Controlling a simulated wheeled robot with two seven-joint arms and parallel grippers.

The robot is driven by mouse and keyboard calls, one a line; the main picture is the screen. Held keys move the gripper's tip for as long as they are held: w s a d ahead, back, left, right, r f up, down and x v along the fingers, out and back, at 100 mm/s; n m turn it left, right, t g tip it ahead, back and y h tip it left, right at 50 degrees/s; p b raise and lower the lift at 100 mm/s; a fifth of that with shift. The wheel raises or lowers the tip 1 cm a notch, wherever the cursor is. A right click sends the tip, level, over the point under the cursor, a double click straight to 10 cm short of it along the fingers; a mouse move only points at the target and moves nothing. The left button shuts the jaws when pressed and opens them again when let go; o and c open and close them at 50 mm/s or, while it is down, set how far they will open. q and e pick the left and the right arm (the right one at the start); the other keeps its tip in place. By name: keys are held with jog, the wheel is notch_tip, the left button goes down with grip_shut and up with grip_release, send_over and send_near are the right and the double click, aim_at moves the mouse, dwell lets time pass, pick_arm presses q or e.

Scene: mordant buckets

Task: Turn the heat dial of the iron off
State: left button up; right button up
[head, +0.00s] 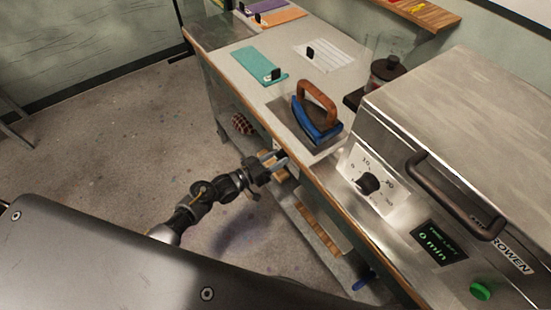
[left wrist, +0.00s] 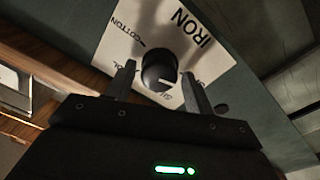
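The iron's heat dial (left wrist: 158,72) is a round black knob with a white pointer mark on a white plate (left wrist: 180,28). The plate reads IRON, COTTON and SILK; other labels are partly covered by the fingers. The mark appears to face the SILK side, though the exact setting is hard to tell. My left gripper (left wrist: 158,78) is open, with one finger on either side of the knob; contact is not clear. In the head view, my left gripper (head: 281,161) is at the bench's front, below the blue iron (head: 316,126) with its brown handle. My right gripper is not in view.
The bench (head: 258,92) holds a teal cloth (head: 259,67) and a white striped cloth (head: 323,54). A large metal press (head: 470,110) with its own black dial (head: 368,183) and green button (head: 481,291) stands to the right. A lower shelf lies under the bench.

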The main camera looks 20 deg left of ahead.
pick_arm(q)
jog(key=shift+o, duration=0.3)
jog(key=shift+s, duration=0.1)
jog(key=shift+s+a+f, duration=0.15)
jog(key=shift+s+a, duration=0.05)
jog(key=shift+a, duration=0.05)
jog(key=b+v, duration=0.1)
jog(key=v, duration=0.9)
jog(key=shift+b, duration=0.3)
